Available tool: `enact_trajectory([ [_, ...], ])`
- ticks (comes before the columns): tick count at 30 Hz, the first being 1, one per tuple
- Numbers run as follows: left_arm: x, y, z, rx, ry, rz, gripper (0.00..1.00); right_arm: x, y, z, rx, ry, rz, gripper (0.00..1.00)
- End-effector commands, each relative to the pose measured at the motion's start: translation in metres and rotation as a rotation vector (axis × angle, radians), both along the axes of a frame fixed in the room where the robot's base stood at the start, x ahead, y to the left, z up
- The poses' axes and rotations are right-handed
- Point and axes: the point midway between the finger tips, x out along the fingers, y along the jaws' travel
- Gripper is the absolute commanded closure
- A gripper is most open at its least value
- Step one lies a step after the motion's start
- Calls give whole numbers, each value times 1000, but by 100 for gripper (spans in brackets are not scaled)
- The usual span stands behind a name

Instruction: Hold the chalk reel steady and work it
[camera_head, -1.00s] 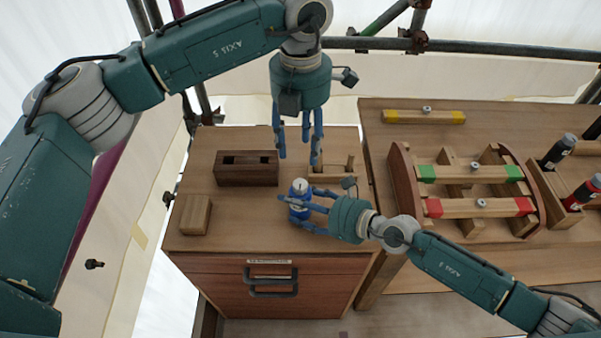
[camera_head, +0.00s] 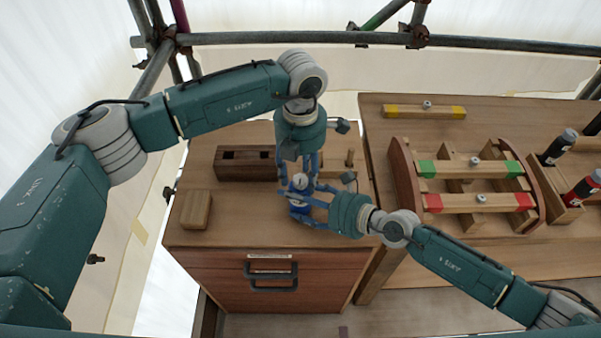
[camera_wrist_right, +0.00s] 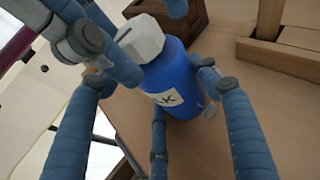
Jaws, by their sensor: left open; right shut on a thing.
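The chalk reel is a blue bottle-shaped body (camera_head: 298,207) with a pale faceted cap and a white label. It stands upright on the small cabinet top. My right gripper (camera_head: 309,213) is shut on its body from the right. The right wrist view shows the blue body (camera_wrist_right: 182,85) between the blue fingers, with the label partly readable. My left gripper (camera_head: 299,183) points down from above, open, with its fingers on either side of the cap. The right wrist view shows left fingers close to the cap (camera_wrist_right: 142,38); whether they touch it I cannot tell.
A dark slotted wooden block (camera_head: 246,163) and a small light block (camera_head: 196,210) sit on the cabinet top. A wooden peg stand (camera_head: 340,168) is behind the reel. On the right bench are a wooden cradle (camera_head: 405,185) with marked bars and several bottles (camera_head: 583,190).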

Motion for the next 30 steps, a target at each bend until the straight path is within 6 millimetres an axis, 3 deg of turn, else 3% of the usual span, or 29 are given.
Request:
enact_trajectory([
  [5, 0, 0, 0, 0, 0, 0, 56, 0, 0, 0, 1, -1, 0, 68],
  [12, 0, 0, 0, 0, 0, 0, 100, 0, 0, 0, 0, 0, 0, 68],
  [23, 0, 0, 0, -1, -1, -34, 100, 0, 0, 0, -1, -1, 0, 68],
  [30, 0, -1, 0, -1, -1, -165, 100, 0, 0, 0, 0, 0, 1, 68],
])
